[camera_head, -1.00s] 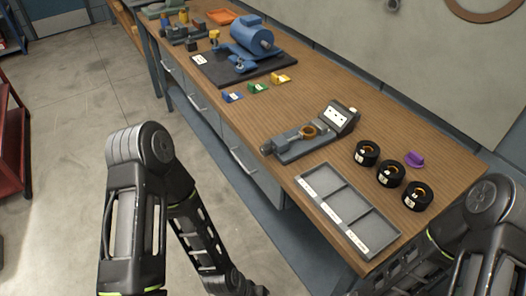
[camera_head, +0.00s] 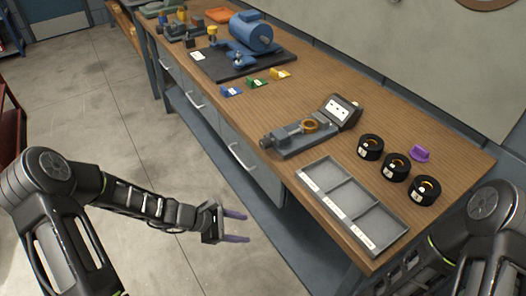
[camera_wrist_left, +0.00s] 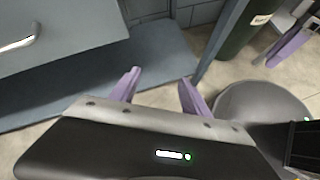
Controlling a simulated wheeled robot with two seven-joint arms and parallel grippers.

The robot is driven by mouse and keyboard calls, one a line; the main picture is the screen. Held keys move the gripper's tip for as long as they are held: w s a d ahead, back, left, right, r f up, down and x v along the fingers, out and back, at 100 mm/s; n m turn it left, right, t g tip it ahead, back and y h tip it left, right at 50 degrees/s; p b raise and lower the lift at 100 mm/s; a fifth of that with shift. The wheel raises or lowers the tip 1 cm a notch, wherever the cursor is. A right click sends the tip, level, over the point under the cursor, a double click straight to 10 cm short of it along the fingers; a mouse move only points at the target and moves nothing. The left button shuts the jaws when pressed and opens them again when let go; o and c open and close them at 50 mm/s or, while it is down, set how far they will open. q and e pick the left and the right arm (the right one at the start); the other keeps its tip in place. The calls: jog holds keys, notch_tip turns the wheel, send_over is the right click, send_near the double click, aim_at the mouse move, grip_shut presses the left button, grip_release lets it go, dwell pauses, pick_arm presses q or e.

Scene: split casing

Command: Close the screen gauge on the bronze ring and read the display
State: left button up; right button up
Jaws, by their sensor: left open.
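The screen gauge (camera_head: 290,140) lies on the wooden bench, with its tilted display (camera_head: 338,108) at its right end. The bronze ring (camera_head: 309,126) sits on the gauge, next to the display; whether the jaws touch it is too small to tell. My left gripper (camera_head: 236,227) is open and empty, in front of the bench and below its top, away from the gauge. In the left wrist view its two purple fingers (camera_wrist_left: 158,92) are apart with nothing between them. My right arm shows at the lower right, but its gripper is not clear in the head view.
A grey divided tray (camera_head: 375,205) lies at the bench's front edge. Several black ring holders (camera_head: 396,167) and a purple piece (camera_head: 420,153) stand at the right. A blue machine (camera_head: 250,35) on a dark plate and small coloured tags (camera_head: 257,83) are farther back. Drawer handles (camera_head: 242,157) face my left arm.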

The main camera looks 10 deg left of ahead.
pick_arm(q)
jog(key=w+a+r+n+t+h, duration=0.25)
jog(key=w+r+n+t, duration=0.3)
jog(key=w+r, duration=0.6)
jog(key=n+t+h, duration=0.2)
jog(key=n, duration=0.1)
send_near(262, 146)
jog(key=x, duration=0.3)
jog(key=shift+a+r+m, duration=0.1)
jog(key=shift+a+m, duration=0.1)
jog(key=shift+m, duration=0.05)
jog(key=shift+d, duration=0.1)
jog(key=p+x, duration=0.1)
jog(key=x, duration=0.6)
jog(key=shift+w+d, duration=0.2)
jog(key=shift+w, duration=0.1)
grip_shut()
